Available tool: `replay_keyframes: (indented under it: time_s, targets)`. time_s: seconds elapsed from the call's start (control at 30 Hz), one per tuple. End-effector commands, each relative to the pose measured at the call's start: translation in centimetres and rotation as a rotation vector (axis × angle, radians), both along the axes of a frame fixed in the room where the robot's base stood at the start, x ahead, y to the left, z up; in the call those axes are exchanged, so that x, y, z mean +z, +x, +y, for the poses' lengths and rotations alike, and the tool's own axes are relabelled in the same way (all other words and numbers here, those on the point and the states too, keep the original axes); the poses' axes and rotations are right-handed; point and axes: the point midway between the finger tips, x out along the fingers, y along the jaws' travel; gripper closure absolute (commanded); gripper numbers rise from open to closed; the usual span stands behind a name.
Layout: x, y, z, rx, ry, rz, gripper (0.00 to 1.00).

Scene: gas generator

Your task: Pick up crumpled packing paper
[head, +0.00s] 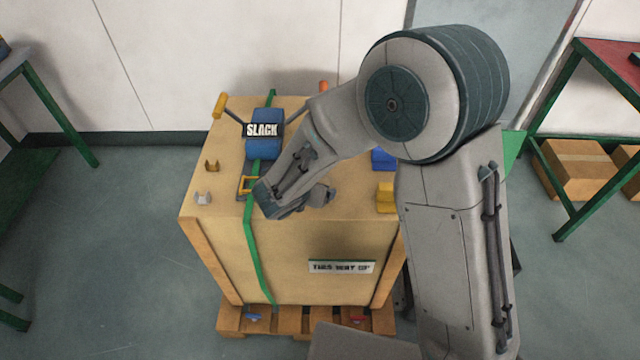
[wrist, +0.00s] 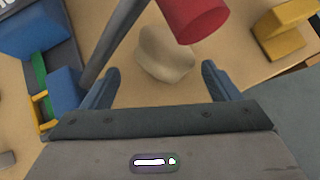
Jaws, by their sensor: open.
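The crumpled packing paper (wrist: 165,55) is a pale cream lump on the wooden crate top, seen in the wrist view. My gripper (wrist: 158,69) is open, one finger to each side of the picture, with the lump between and just beyond the fingertips. I see no contact between the fingers and the paper. In the head view my arm hangs over the crate (head: 222,225), and I cannot make out the paper there; my arm seems to hide it.
A red-ended grey bar (wrist: 195,18) crosses close beside the paper. A blue block with a SLACK label (head: 264,143) sits on the green strap (head: 252,250).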

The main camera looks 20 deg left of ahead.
Motion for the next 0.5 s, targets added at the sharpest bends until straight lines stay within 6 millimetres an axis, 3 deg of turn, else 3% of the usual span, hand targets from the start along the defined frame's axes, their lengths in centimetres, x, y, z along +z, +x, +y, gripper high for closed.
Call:
replay_keyframes:
  time_s: [0.27, 0.5]
  targets:
    - [-2.7, 2.7, -0.9, -0.004, -0.001, 0.003, 0.17]
    - [-3.2, 3.3, -0.9, -0.003, 0.000, 0.001, 0.17]
